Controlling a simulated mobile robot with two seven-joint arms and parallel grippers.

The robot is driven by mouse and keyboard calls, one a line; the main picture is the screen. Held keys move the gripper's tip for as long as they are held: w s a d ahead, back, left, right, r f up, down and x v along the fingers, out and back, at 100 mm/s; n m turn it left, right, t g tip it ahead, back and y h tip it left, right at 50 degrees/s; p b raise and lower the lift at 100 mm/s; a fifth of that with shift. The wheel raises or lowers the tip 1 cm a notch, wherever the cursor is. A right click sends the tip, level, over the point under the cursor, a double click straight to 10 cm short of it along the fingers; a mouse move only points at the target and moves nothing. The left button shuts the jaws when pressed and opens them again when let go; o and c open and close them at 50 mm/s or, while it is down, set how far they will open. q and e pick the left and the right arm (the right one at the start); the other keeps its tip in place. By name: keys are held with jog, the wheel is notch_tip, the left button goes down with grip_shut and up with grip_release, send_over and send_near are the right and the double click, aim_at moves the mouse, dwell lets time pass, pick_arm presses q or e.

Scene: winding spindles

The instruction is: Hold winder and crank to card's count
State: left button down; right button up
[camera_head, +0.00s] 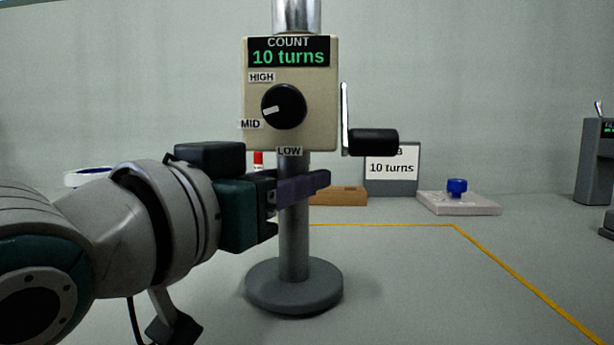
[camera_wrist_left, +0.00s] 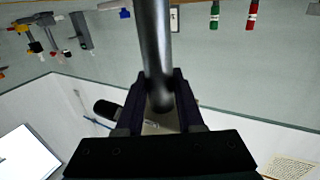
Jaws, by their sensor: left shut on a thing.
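The winder is a beige box (camera_head: 291,130) on a grey post (camera_head: 295,235) with a round base (camera_head: 294,288), standing upright. Its display (camera_head: 288,52) reads COUNT 10 turns. The black knob (camera_head: 284,106) has its white mark toward MID. The crank (camera_head: 345,118) is on the box's right side, its black handle (camera_head: 373,142) at the lower end. The card (camera_head: 391,168) behind reads 10 turns; the handle hides part of its top line. My left gripper (camera_head: 297,187) is shut around the post below the box; the post (camera_wrist_left: 154,40) also shows between the fingers in the left wrist view.
Behind stand a wooden block (camera_head: 342,196), a red-capped marker (camera_head: 258,160) and a white slab (camera_head: 460,205) with a blue knob (camera_head: 457,187). A grey device (camera_head: 594,160) is at the far right. A yellow line (camera_head: 520,277) marks the table. The front right is clear.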

pick_arm(q)
jog(key=shift+f, duration=0.35)
dwell(0.5)
